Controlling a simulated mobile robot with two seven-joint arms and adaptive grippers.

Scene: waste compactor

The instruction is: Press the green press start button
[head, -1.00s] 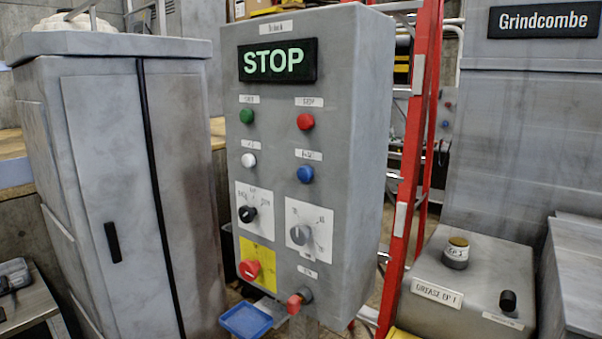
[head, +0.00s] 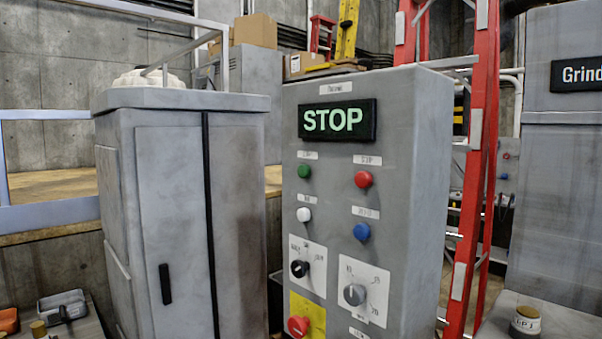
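The grey control box (head: 420,200) stands right of centre in the head view. Its green button (head: 304,171) is at the upper left of the panel, under a small white label, and nothing touches it. A lit display (head: 338,120) above it reads STOP in green. A red button (head: 363,179) is to its right. A white button (head: 304,215) and a blue button (head: 362,232) are below. Neither of my grippers is in view.
Below are a black selector knob (head: 299,269), a grey dial (head: 354,294) and a red mushroom button (head: 298,326) on a yellow plate. A grey cabinet (head: 180,210) stands left of the box. A red ladder (head: 474,190) is behind it on the right.

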